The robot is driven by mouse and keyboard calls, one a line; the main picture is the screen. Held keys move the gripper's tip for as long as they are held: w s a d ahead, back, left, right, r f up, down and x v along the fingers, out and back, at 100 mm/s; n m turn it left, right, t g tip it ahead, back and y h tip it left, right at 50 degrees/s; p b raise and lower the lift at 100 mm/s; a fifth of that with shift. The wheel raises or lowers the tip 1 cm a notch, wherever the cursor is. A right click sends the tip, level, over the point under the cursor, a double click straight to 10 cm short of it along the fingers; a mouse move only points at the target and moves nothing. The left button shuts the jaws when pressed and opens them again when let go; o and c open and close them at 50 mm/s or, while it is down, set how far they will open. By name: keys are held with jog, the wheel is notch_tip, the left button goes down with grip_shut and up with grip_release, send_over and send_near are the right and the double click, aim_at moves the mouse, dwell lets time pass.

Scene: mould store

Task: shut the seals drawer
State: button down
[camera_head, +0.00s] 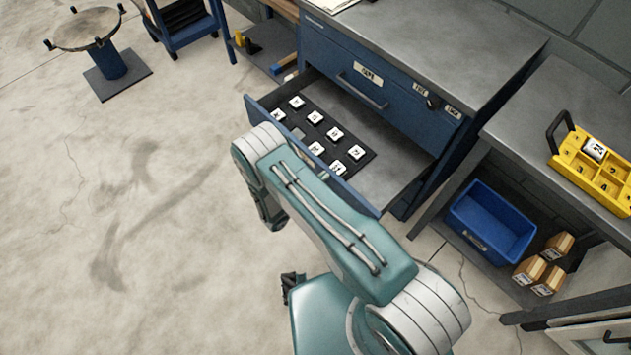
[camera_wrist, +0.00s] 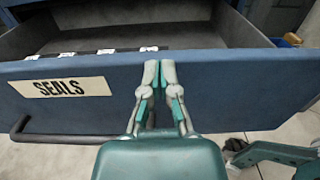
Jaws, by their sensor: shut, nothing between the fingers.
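The seals drawer (camera_head: 388,172) stands pulled well out of the blue cabinet (camera_head: 330,50). Several white labelled blocks lie on a dark mat in it, and the rest of its floor is bare. In the wrist view, the blue drawer front (camera_wrist: 235,85) faces me, with a SEALS label (camera_wrist: 60,88) at left and a dark bar handle (camera_wrist: 60,137) below it. My gripper (camera_wrist: 159,68) is shut and empty, its fingertips at the upper part of the front, right of the label. I cannot tell whether they touch it. In the head view my arm hides the gripper and part of the front.
Another drawer (camera_head: 390,82) above is shut. At right, a bench (camera_head: 560,95) carries a yellow tray (camera_head: 603,187), with a blue bin (camera_head: 490,222) and wooden blocks (camera_head: 541,264) on its lower shelf. A round stand (camera_head: 110,62) is at top left. The floor at left is clear.

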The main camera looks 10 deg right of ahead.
jog(key=x, duration=2.4)
jog(key=shift+w+d, duration=0.25)
jog(key=shift+w, duration=0.05)
